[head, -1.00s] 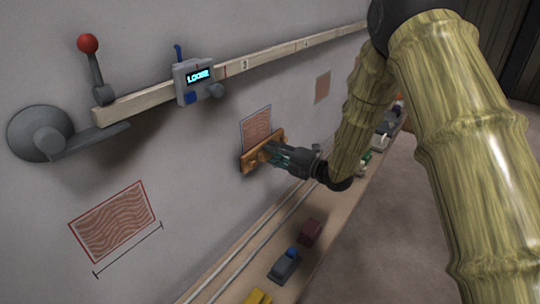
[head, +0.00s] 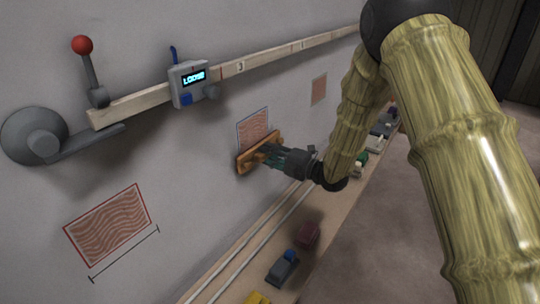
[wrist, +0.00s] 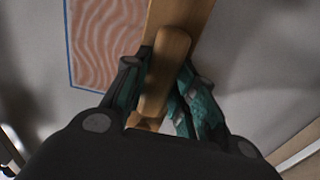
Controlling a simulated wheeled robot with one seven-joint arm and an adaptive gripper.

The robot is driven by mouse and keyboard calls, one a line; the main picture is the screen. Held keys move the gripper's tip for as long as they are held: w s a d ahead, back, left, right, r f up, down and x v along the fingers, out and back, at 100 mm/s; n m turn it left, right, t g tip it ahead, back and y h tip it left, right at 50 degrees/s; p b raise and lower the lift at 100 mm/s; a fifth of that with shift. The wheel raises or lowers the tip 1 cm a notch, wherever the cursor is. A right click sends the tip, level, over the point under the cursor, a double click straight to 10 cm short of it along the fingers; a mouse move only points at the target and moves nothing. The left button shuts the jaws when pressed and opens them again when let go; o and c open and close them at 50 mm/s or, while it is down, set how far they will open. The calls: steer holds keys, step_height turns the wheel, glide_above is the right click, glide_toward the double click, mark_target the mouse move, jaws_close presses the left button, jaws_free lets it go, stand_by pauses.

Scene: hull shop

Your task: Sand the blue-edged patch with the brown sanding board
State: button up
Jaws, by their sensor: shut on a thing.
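The blue-edged patch (head: 253,127) is a wavy red-and-cream rectangle on the grey wall, and it also shows at upper left in the wrist view (wrist: 107,40). The brown sanding board (head: 258,153) is at the patch's lower edge in the head view and covers that part of it. My gripper (head: 275,157) is shut on the board's handle (wrist: 165,75). In the wrist view the board (wrist: 180,14) lies just right of the patch. Whether the board touches the wall cannot be told.
A wooden rail (head: 280,55) runs along the wall above, with a grey device (head: 188,84) reading LOOSE and a red-knobbed lever (head: 88,70). A red-edged patch (head: 108,226) is at lower left, another patch (head: 319,89) farther right. A ledge below holds several blocks, including a blue-grey one (head: 283,267).

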steer(key=shift+w+a, duration=0.3)
steer(key=shift+a, duration=0.2)
steer(key=shift+r, duration=0.1)
stand_by(0.5)
steer(key=shift+w+a+r+p, duration=0.1)
steer(key=shift+r+p, duration=0.8)
steer(key=shift+r, duration=2.35)
steer(key=shift+w+a+r+p, duration=0.1)
steer(key=shift+r+p, duration=0.75)
steer(key=shift+r, duration=2.35)
steer(key=shift+s+f+b, duration=0.1)
steer(key=shift+f+b, duration=1.25)
steer(key=shift+f, duration=0.35)
steer(key=shift+f, duration=0.1)
steer(key=shift+d+f+b, duration=0.15)
steer(key=shift+f+b, duration=3.45)
steer(key=shift+f, duration=1.25)
steer(key=shift+r+p, duration=1.35)
steer(key=shift+r, duration=2.15)
steer(key=shift+r, duration=0.15)
